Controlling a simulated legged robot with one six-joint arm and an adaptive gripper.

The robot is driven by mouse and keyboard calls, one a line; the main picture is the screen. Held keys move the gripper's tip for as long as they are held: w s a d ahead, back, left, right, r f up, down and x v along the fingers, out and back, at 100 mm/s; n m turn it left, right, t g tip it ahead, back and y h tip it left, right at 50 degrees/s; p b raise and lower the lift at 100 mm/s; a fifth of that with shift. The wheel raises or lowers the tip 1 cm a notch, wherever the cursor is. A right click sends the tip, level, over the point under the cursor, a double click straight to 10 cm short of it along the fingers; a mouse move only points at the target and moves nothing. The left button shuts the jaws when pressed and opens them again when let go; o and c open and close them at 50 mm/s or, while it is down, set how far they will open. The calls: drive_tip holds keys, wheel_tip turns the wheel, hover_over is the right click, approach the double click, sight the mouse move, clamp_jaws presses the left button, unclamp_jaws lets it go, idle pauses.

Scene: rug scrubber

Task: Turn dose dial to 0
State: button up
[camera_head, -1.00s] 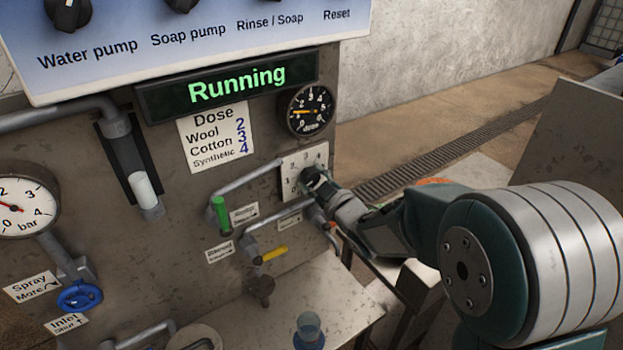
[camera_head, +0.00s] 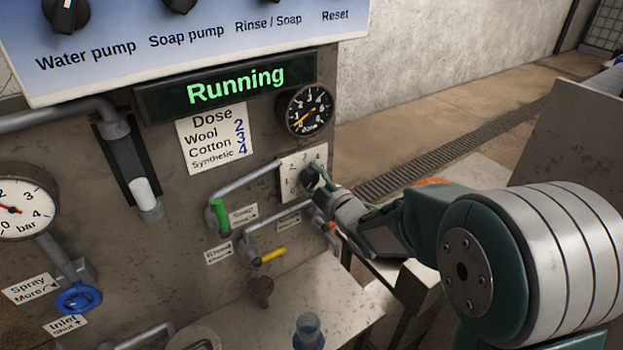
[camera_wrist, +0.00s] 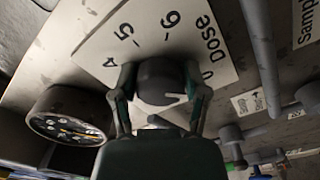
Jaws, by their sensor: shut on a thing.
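The dose dial is a dark round knob (camera_wrist: 158,78) on a white numbered plate (camera_wrist: 110,42) on the panel. My gripper (camera_wrist: 163,98) is shut on it, one finger on each side. In the wrist view, the knob's white mark points right, towards the right finger. A 0 shows just beyond that finger, partly covered; whether the mark lines up with it I cannot tell. In the head view, my gripper (camera_head: 317,184) covers much of the knob and the plate (camera_head: 291,163). The dose gauge (camera_head: 309,108) above has its yellow needle pointing down-left, near the low end.
The display (camera_head: 230,82) reads "Running". A dose card (camera_head: 214,138) lists wool 2, cotton 3, synthetic 4. A green-handled valve (camera_head: 220,214) and a yellow-handled valve (camera_head: 273,254) stick out left of and below the dial. A blue cup (camera_head: 308,330) stands on the shelf below.

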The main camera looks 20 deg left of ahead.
drive_tip(key=shift+s+f, duration=0.1)
drive_tip(key=shift+f, duration=0.1)
drive_tip(key=o, duration=1.1)
drive_tip(key=shift+a, duration=0.15)
drive_tip(key=shift+o, duration=0.2)
drive_tip(key=shift+r, duration=0.1)
drive_tip(key=shift+s+d, duration=0.2)
drive_tip(key=shift+d, duration=0.25)
drive_tip(key=v, duration=1.1)
drive_tip(key=shift+a, duration=0.1)
